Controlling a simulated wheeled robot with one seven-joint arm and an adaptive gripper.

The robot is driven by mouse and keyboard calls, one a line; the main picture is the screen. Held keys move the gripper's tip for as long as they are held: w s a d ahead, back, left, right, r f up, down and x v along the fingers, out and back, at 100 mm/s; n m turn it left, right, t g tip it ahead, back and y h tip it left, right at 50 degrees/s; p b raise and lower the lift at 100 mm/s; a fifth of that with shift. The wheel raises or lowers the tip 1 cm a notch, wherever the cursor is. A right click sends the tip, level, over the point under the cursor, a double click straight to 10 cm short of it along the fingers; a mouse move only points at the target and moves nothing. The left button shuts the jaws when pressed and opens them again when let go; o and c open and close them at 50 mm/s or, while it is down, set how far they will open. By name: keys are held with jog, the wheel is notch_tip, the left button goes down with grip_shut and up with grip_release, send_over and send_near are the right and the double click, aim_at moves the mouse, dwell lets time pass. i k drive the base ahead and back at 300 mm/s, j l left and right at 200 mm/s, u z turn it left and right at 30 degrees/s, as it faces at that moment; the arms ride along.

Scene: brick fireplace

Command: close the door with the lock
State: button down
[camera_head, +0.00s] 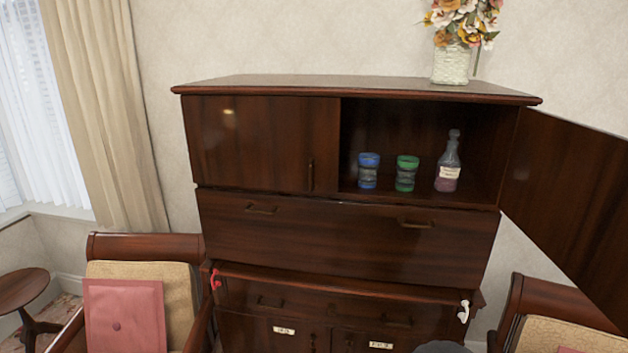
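A dark wooden cabinet (345,225) stands against the wall. Its upper right door (575,195) is swung wide open to the right and runs out of the picture. Its upper left door (255,140) is shut and has a small dark vertical handle (311,176) near its right edge. I cannot make out a lock on either door. In the open compartment (375,118) stand a blue-rimmed glass (368,171), a green-rimmed glass (406,174) and a labelled bottle (448,163). My gripper is not in view.
A wide drawer (340,232) below is shut. A small red item (215,279) and a white one (463,311) are at the lower section's sides. Chairs (140,300) (560,325) flank the cabinet. A flower vase (452,64) stands on top.

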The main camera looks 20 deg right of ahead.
aim_at(565, 187)
jog(key=k+l, duration=0.3)
jog(key=l, duration=0.15)
jog(key=k+l, duration=0.25)
jog(key=l, duration=0.2)
jog(key=k+l, duration=0.3)
jog(key=l, duration=0.15)
jog(key=k+l, duration=0.3)
jog(key=l, duration=0.15)
jog(key=k+l, duration=0.3)
jog(key=l, duration=0.45)
jog(key=i+u, duration=0.1)
jog(key=u, duration=0.15)
